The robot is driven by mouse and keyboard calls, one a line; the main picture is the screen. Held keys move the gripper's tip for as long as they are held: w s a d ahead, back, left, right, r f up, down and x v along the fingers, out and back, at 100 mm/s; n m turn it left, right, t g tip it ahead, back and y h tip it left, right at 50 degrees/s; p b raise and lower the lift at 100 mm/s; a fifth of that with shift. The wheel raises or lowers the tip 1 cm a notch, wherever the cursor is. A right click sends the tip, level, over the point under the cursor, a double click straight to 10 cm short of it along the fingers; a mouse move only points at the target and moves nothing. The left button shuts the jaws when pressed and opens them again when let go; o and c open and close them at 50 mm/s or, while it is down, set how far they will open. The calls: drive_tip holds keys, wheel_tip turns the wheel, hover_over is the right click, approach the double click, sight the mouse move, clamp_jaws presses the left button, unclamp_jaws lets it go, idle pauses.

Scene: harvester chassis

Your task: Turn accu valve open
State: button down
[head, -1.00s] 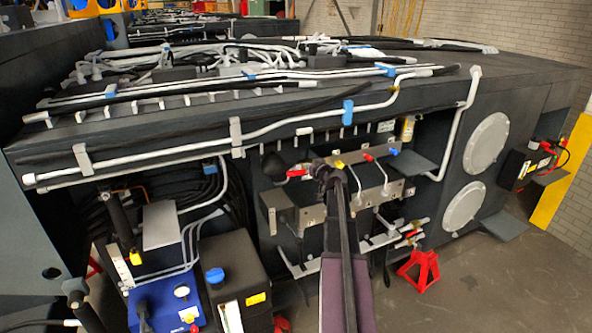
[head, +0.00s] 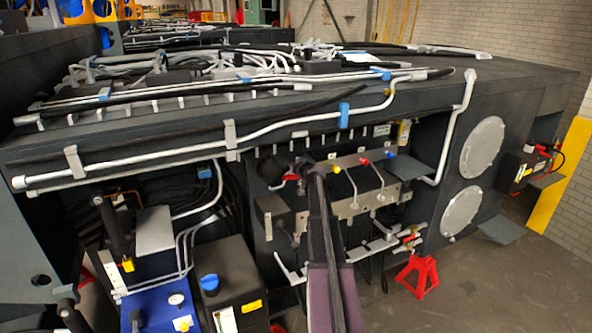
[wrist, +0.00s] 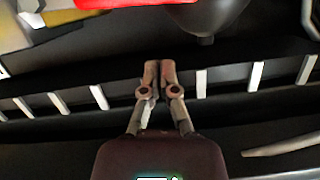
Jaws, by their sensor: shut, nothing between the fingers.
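In the head view, a red valve handle (head: 290,178) shows just left of my gripper (head: 307,168), beside a dark round accumulator (head: 270,166). My gripper partly covers the area around the handle. In the wrist view, my gripper (wrist: 158,66) is shut and empty, its two fingertips together. A bright red part (wrist: 120,3), likely the handle, is cut off by the top edge there, and the dark rounded accumulator (wrist: 206,18) is right of it. The fingers appear apart from both.
A metal valve block (head: 350,205) with red, yellow and blue parts is right of my gripper. Pale pipes (head: 150,165) run along the chassis edge above. A red stand (head: 418,275) is on the floor at lower right. A blue box (head: 160,305) is at lower left.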

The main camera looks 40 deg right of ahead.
drive_tip(key=shift+s+a+f+b, duration=0.1)
drive_tip(key=shift+a+f+b, duration=0.05)
drive_tip(key=shift+f+b, duration=0.75)
drive_tip(key=shift+s+a+f+b, duration=0.1)
drive_tip(key=shift+f+b, duration=0.55)
drive_tip(key=shift+f, duration=0.3)
drive_tip(key=shift+w, duration=0.1)
